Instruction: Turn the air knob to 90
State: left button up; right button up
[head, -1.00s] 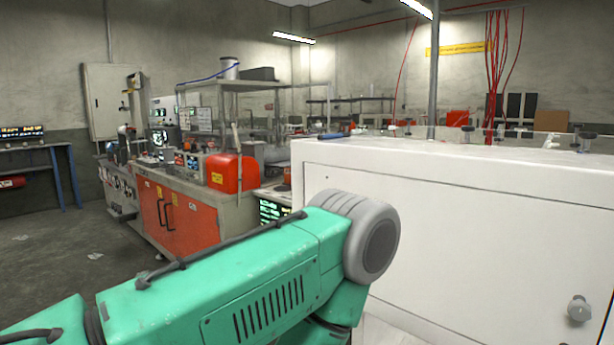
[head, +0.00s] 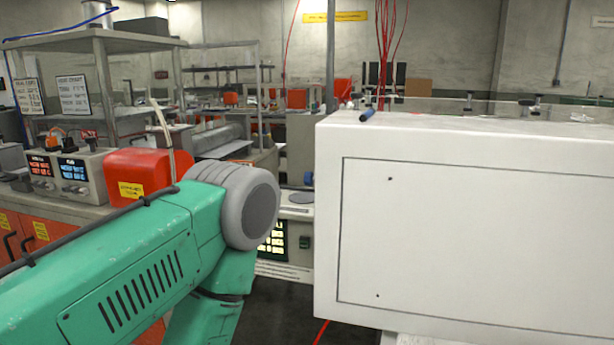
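No air knob that I can identify shows in the head view. A large white cabinet (head: 460,230) fills the right side, with a thin panel outline and two small dark holes on its front face. My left gripper is out of view. My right arm and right gripper are out of view too.
A red-orange box (head: 138,177) and a grey instrument with lit displays (head: 70,172) stand on the bench at left. Dark floor (head: 295,310) shows between my arm and the cabinet.

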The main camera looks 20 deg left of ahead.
aim_at(308, 178)
jog(key=j+z, duration=0.1)
jog(key=j, duration=0.8)
jog(key=k+j, duration=0.15)
jog(key=j, duration=0.75)
jog(key=j+z, duration=0.05)
